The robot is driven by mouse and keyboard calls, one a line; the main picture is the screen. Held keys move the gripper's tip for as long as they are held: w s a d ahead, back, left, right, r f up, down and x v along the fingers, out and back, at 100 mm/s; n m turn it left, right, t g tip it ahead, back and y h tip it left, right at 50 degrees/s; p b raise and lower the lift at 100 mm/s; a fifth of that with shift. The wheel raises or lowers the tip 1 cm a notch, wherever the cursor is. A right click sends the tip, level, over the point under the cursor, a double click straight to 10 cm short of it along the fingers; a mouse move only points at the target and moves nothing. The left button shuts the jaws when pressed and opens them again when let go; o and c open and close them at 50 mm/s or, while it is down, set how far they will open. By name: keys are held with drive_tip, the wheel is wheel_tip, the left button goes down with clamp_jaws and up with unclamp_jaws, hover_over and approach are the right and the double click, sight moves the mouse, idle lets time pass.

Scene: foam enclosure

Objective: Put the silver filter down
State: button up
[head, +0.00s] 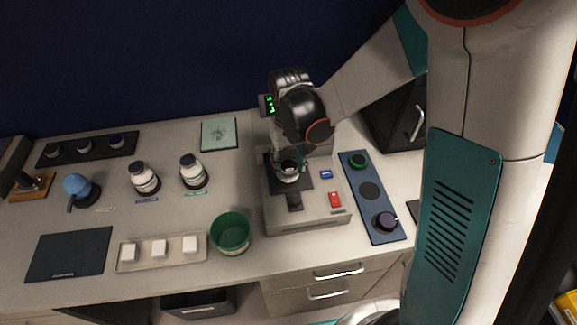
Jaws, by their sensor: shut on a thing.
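My gripper (287,161) points down over a grey bench device (278,216) right of the middle of the worktop. It is shut on a small round silver piece, which looks like the silver filter (289,173). The filter is at or just above the black plate (305,182) on the device; I cannot tell whether it touches. The fingers are small and dark here, and my wrist hides the back of the device.
A blue strip (373,208) with a green ring (358,160) and a purple-topped piece (386,221) lies right of the device. A green bowl (231,232), a tray (126,263) of white blocks and two white bottles (145,178) (192,170) stand left.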

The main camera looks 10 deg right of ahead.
drive_tip(key=shift+f, duration=0.9)
drive_tip(key=shift+f, duration=0.1)
drive_tip(key=shift+f+b, duration=0.15)
drive_tip(key=shift+b, duration=0.2)
drive_tip(key=o, duration=1)
drive_tip(key=shift+o, duration=0.2)
drive_tip(key=shift+r, duration=0.2)
